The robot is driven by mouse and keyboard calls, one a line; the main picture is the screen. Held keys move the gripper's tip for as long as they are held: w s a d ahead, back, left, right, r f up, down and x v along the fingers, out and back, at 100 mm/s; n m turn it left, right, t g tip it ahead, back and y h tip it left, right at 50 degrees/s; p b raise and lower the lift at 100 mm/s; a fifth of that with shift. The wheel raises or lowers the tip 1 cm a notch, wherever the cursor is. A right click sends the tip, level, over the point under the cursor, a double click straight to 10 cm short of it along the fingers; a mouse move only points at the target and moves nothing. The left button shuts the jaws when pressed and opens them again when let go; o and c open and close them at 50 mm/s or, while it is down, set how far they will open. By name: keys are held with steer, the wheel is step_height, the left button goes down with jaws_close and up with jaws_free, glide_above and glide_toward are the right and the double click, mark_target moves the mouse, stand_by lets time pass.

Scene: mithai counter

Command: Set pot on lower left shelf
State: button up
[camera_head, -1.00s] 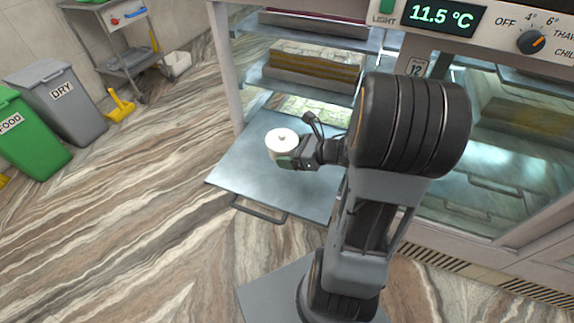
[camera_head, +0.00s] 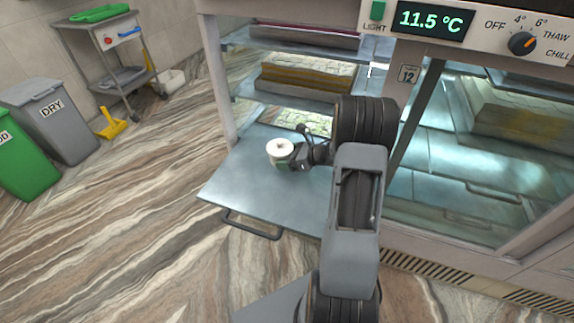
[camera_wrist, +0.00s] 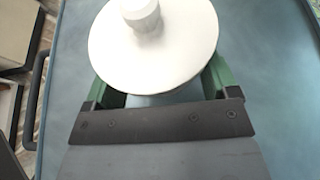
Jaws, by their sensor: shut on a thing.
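The pot (camera_head: 280,148) is small, round and white, with a lid and a knob. My gripper (camera_head: 284,160) is shut on its side, with green fingers around it. In the wrist view the white lid (camera_wrist: 150,50) fills the upper middle, with a green finger (camera_wrist: 217,77) on each side of the pot. The pot is upright over the lowered door panel (camera_head: 225,190), in front of the left opening of the counter. I cannot tell whether its base touches the panel. The lower left shelf (camera_head: 245,88) holds sweets in a tray and lies behind and above the pot.
The panel has a bar handle (camera_head: 252,228) at its front edge. A post with a 12 label (camera_head: 408,75) divides the left opening from the glass on the right. A grey trolley (camera_head: 105,50) and grey bin (camera_head: 55,120) stand at the left. Striped floor is free in front.

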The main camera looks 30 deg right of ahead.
steer(key=shift+w+d+f, duration=0.1)
steer(key=shift+w+f, duration=0.1)
steer(key=shift+f, duration=0.15)
steer(key=shift+f+b, duration=0.35)
steer(key=shift+f, duration=1.15)
steer(key=shift+f+b, duration=0.2)
steer(key=shift+b, duration=0.1)
steer(key=o, duration=0.8)
steer(key=shift+r+p, duration=0.3)
steer(key=shift+p, duration=0.05)
steer(key=v, duration=0.7)
steer(key=shift+s+d+p, duration=0.15)
steer(key=shift+d+p, duration=0.05)
steer(key=shift+p, duration=0.2)
